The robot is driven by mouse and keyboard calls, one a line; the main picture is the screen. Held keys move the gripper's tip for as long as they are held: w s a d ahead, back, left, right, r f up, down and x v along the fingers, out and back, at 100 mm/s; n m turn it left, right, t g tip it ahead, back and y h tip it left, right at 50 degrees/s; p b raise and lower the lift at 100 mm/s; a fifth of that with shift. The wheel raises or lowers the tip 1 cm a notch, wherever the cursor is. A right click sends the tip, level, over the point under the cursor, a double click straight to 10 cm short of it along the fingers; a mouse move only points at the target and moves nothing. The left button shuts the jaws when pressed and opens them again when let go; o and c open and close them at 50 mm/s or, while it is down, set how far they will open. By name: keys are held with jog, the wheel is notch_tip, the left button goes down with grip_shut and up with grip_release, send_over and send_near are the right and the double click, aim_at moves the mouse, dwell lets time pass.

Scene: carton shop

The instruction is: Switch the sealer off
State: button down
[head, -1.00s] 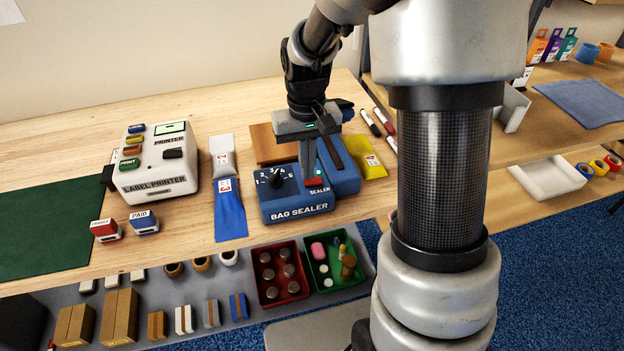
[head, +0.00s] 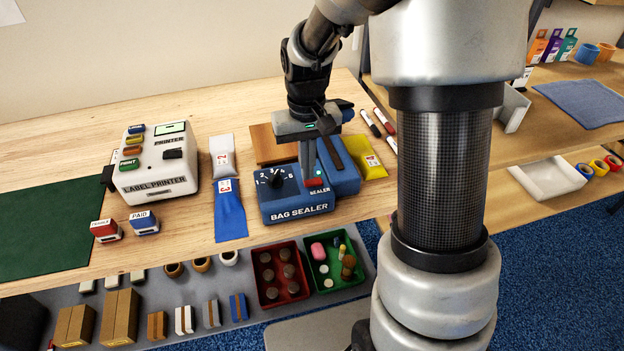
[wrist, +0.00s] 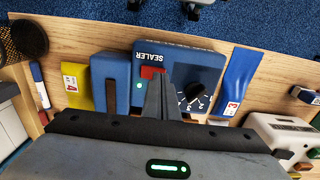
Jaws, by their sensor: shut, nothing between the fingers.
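The blue bag sealer (head: 297,207) stands near the bench's front edge, with a black numbered dial (head: 275,178) at its left. Its red switch (head: 314,183) is at the right, with a small green light (head: 318,173) just behind it. In the wrist view the sealer (wrist: 200,62), the red switch (wrist: 151,72) and the dial (wrist: 194,91) show too. My gripper (head: 306,184) is shut and empty, pointing down at the sealer's top, just left of the switch. In the wrist view its fingertips (wrist: 160,84) overlap the switch's edge; I cannot tell whether they touch it.
A label printer (head: 155,165) stands at the left, with a white and a blue pouch between it and the sealer. A yellow pouch (head: 368,158) and markers (head: 377,122) lie at the right. Red (head: 258,292) and green bins stand below the bench edge. A green mat (head: 45,228) is clear.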

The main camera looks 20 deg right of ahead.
jog(key=shift+f+b, duration=0.5)
jog(key=shift+f, duration=0.25)
dwell(0.8)
notch_tip(320, 180, up, 7)
jog(key=p, duration=0.5)
dwell(0.4)
dwell(0.3)
jog(key=s+r+t+p, duration=0.4)
jog(key=s+r+t, duration=0.1)
jog(key=s+r, duration=1.3)
notch_tip(320, 180, up, 2)
jog(key=shift+s+r+t+p, duration=0.2)
jog(key=shift+t+p, duration=0.1)
jog(key=shift+p, duration=0.1)
